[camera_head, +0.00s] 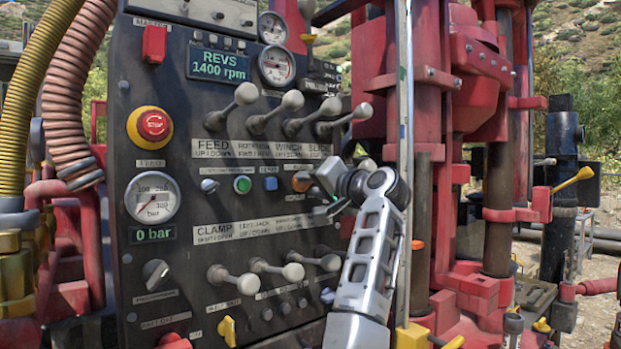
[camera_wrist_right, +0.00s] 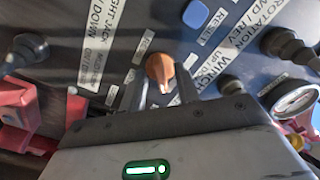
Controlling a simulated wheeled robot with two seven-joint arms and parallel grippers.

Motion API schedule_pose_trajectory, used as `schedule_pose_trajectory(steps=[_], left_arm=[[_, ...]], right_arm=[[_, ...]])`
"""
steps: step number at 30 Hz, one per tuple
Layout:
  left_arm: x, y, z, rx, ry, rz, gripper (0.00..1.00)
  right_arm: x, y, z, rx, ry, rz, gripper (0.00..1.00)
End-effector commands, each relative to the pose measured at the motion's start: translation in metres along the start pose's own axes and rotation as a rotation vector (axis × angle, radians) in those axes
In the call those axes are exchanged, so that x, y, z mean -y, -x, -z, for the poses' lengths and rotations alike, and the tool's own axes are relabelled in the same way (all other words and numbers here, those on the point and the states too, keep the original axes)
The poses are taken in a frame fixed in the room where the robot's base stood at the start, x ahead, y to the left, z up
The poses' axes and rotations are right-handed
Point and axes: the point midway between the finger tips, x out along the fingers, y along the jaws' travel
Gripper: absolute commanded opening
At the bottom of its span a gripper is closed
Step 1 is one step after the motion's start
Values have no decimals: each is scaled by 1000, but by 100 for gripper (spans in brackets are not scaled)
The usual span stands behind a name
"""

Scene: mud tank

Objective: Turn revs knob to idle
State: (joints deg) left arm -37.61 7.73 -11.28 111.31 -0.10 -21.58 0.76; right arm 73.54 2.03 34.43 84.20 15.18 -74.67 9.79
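An orange rotary knob (camera_head: 302,181) sits on the dark control panel, at the right end of a row of small controls. It also shows in the right wrist view (camera_wrist_right: 160,70); the small label beside it is not clearly readable, so I cannot confirm it is the revs knob. The display (camera_head: 219,66) reads "REVS 1400 rpm". My right gripper (camera_head: 318,188) is at the panel by the orange knob. In the right wrist view its two fingers (camera_wrist_right: 160,92) are apart, with the knob between or just beyond their tips; contact is unclear. My left gripper is out of view.
Several grey levers (camera_head: 239,107) stick out above the knob row, and more levers (camera_head: 234,280) below it. A blue button (camera_head: 270,183), a green button (camera_head: 242,184) and a red emergency stop (camera_head: 152,125) are to the left. Red machinery (camera_head: 476,80) stands to the right.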

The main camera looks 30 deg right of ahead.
Motion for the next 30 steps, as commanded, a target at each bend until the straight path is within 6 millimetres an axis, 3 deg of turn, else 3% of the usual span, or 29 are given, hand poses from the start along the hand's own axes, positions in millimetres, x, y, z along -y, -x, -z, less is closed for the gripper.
schedule_pose_trajectory(steps=[11, 15, 30], left_arm=[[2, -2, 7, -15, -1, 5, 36], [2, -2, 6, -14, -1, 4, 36], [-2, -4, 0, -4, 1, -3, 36]], right_arm=[[0, -6, 0, 0, 0, 0, 32], [0, -6, 0, 0, 0, 0, 0], [-3, -6, -1, 0, 89, -3, 0]])
